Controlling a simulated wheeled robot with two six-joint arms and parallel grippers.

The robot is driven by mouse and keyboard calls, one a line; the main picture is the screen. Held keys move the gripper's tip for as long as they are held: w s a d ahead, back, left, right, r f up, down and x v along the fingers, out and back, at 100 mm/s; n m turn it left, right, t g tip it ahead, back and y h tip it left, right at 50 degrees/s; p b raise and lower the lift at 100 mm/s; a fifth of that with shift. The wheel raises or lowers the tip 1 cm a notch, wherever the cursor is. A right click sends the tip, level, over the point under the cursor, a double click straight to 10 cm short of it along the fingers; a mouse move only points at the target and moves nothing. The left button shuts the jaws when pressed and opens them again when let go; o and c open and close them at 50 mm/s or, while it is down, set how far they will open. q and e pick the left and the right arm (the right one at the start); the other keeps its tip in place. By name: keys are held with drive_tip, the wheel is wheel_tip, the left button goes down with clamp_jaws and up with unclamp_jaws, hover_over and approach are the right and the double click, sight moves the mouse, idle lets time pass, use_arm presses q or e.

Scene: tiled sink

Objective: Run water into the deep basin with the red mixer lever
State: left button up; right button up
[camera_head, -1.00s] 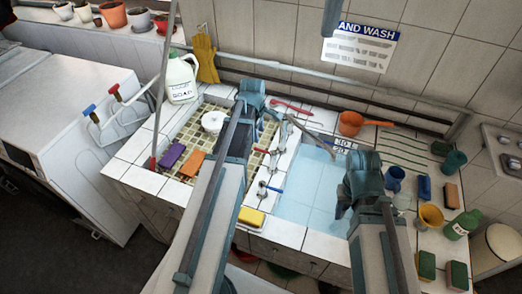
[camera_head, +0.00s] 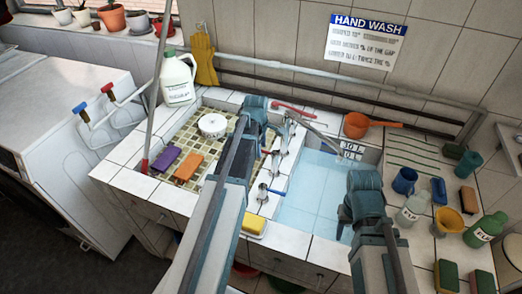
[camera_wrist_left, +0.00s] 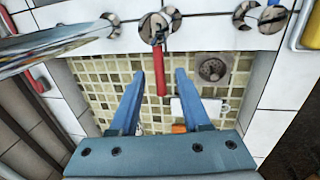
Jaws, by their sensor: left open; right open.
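The deep basin (camera_head: 318,180) has a light blue tiled floor and litre marks on its back wall. A spout (camera_head: 318,133) reaches over it from the fittings on the divider. A short red lever (camera_wrist_left: 161,80) hangs from one fitting in the left wrist view. A longer red lever (camera_head: 292,109) lies further back; I cannot tell for certain which is the mixer's. My left gripper (camera_wrist_left: 160,72) is open, its fingertips on either side of the short lever; contact is unclear. My right gripper (camera_head: 347,225) is over the deep basin's front right, its fingers partly hidden.
The mosaic basin (camera_head: 190,137) on the left holds a white round thing (camera_head: 213,125) and purple (camera_head: 167,158) and orange (camera_head: 188,167) sponges. A blue lever (camera_head: 276,191) sits on the divider.

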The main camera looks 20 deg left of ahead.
use_arm(q)
clamp_jaws()
idle(1.4)
